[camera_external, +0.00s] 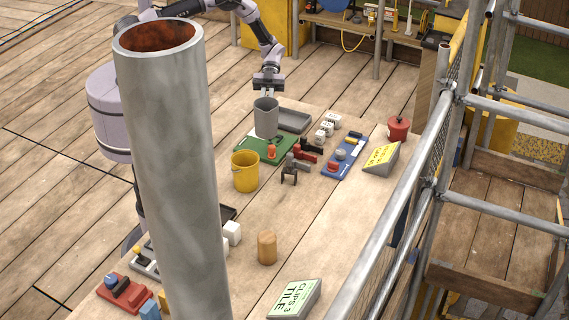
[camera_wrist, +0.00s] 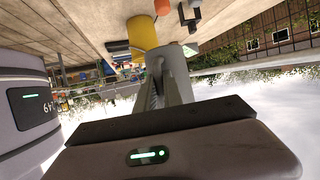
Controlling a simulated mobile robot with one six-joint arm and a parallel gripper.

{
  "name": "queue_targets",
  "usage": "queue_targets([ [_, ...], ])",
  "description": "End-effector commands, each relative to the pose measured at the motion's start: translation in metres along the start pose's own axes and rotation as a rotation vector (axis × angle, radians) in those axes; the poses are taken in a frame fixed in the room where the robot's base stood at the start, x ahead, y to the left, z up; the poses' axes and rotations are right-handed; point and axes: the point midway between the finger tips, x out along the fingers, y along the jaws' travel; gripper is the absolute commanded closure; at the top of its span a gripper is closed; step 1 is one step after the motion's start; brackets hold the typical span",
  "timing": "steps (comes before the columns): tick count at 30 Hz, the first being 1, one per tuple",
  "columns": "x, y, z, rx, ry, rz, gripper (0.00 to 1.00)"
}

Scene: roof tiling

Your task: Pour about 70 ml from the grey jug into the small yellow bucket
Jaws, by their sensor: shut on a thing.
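The grey jug (camera_external: 266,118) is upright in my gripper (camera_external: 266,92), over the green mat (camera_external: 247,146). I cannot tell whether its base is clear of the mat. In the wrist view the grey jug (camera_wrist: 174,75) fills the space at my fingers (camera_wrist: 160,95), and the picture is upside down. The small yellow bucket (camera_external: 245,172) stands upright on the table, just in front of the jug and a little left, apart from it. The yellow bucket (camera_wrist: 142,32) also shows in the wrist view. The contents of both are hidden.
A grey tray (camera_external: 294,118) lies right behind the jug. A red-orange object (camera_external: 271,152) and a dark clamp (camera_external: 290,170) are near the bucket. A wooden cylinder (camera_external: 267,247) stands farther forward. A large metal pipe (camera_external: 175,170) blocks part of the external view.

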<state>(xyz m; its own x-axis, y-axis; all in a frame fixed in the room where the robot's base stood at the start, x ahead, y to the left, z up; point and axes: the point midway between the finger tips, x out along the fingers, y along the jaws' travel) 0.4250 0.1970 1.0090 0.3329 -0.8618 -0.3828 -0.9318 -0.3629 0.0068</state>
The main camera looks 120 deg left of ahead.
Motion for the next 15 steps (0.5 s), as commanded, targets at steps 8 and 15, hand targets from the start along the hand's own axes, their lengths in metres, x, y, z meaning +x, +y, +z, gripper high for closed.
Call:
queue_targets([
  [8,0.003,-0.008,-0.015,0.002,-0.003,0.001,1.0],
  [15,0.026,-0.03,-0.021,0.004,-0.007,-0.001,1.0],
])
